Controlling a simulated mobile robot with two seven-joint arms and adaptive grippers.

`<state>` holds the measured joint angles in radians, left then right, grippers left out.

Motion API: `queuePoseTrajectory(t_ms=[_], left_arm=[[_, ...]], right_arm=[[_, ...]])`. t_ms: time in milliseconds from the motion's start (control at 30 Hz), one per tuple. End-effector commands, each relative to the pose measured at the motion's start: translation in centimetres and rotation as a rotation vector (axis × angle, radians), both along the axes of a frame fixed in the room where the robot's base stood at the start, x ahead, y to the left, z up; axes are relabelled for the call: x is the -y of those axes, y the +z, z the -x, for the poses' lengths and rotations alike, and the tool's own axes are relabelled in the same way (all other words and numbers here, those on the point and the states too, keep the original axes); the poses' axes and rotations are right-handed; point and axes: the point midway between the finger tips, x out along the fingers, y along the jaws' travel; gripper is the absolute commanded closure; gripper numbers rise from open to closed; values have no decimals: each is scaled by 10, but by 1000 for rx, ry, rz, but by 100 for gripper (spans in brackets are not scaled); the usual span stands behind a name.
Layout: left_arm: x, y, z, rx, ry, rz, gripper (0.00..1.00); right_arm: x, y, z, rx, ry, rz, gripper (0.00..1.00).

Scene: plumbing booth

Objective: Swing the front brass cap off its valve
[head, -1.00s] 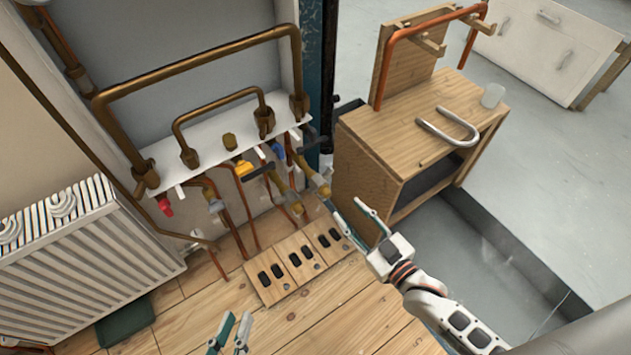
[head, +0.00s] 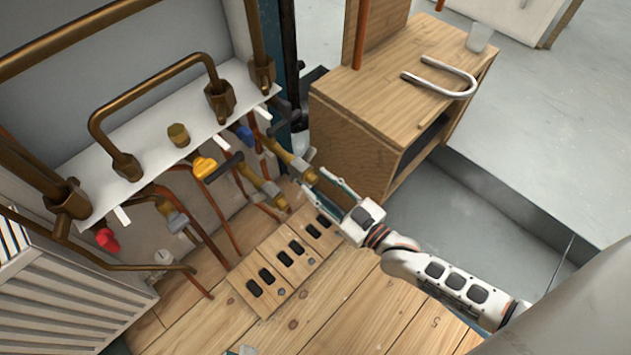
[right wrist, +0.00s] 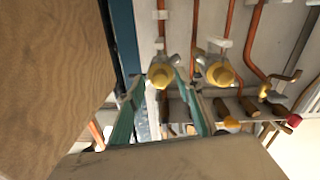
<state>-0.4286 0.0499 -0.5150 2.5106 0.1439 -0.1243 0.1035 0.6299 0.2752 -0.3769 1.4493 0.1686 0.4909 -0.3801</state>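Two valves with brass caps stand below the white pipe shelf. The right-hand brass cap (head: 310,176) is right by the fingertips of my right gripper (head: 316,181); it also shows in the right wrist view (right wrist: 160,75), in line with the gap between the fingers. The other brass cap (head: 280,202) sits to its left and shows to the right in the wrist view (right wrist: 220,73). My right gripper's teal fingers (right wrist: 160,95) are apart with nothing held between them. I cannot tell whether they touch the cap. Only a scrap of my left gripper (head: 245,350) shows at the bottom edge.
A wooden cabinet (head: 375,110) with a U-shaped pipe (head: 440,78) on top stands close to the right. Wooden strips with black pads (head: 285,262) lie on the floor below the valves. A yellow handle (head: 204,166) and a red one (head: 107,240) are farther left.

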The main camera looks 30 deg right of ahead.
Motion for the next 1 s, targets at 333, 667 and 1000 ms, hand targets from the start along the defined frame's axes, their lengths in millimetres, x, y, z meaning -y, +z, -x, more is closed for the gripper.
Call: queuePoseTrajectory(t_ms=[333, 667, 1000], left_arm=[[2, 1, 0, -5, 15, 30, 83], [2, 1, 0, -5, 14, 29, 83], [2, -1, 0, -9, 14, 31, 83]], right_arm=[[-4, 0, -11, 0, 0, 0, 65], [-3, 1, -11, 0, 0, 0, 100], [-3, 0, -9, 15, 0, -5, 100]])
